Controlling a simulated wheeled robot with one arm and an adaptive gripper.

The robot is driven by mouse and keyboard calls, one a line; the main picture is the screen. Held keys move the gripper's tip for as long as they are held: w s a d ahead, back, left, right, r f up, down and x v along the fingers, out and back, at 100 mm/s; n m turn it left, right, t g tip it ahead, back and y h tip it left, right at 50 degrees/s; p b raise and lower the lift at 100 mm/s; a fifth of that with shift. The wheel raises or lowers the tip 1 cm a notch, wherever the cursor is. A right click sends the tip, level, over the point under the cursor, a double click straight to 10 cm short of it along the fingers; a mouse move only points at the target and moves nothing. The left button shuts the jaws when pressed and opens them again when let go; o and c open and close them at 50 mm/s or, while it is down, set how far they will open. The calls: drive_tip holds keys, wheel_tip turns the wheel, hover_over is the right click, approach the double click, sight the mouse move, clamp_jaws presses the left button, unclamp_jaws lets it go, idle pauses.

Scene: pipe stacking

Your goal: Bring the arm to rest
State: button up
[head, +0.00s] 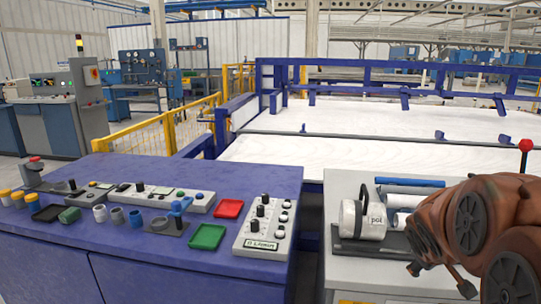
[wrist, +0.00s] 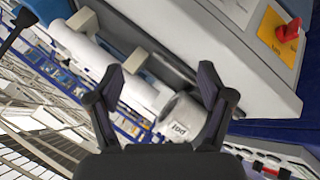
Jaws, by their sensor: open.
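My orange arm (head: 480,225) reaches in from the right edge of the head view, over the grey bench. My gripper (wrist: 162,78) is open in the wrist view, its two dark fingers spread with nothing held between them. A white cylinder with a lettered label (head: 362,220) lies on the right bench; its labelled end (wrist: 180,118) shows beyond the fingers in the wrist view, and I cannot tell the gap. A blue pipe (head: 410,182) and a white pipe (head: 404,197) lie behind it, the white one partly hidden.
The blue table (head: 130,225) on the left holds small cups, trays and a control box (head: 268,226). A red-topped lever (head: 525,148) stands beside my arm. A blue-framed enclosure (head: 380,68) is behind. A gap separates the table and the grey bench (head: 345,272).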

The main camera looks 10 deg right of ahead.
drive_tip(key=s+a+f+m+g+y, duration=0.1)
drive_tip(key=s+a+f+g+y, duration=0.25)
drive_tip(key=s+a, duration=0.95)
drive_tip(key=s+a+f+m+g+y, duration=0.1)
drive_tip(key=s+a+f+g+y, duration=0.3)
drive_tip(key=s+a, duration=0.9)
wheel_tip(320, 180, up, 16)
drive_tip(key=w+h+p, duration=0.1)
drive_tip(key=p, duration=1.4)
drive_tip(key=shift+w+a+f, duration=0.15)
drive_tip(key=shift+w+a, duration=0.25)
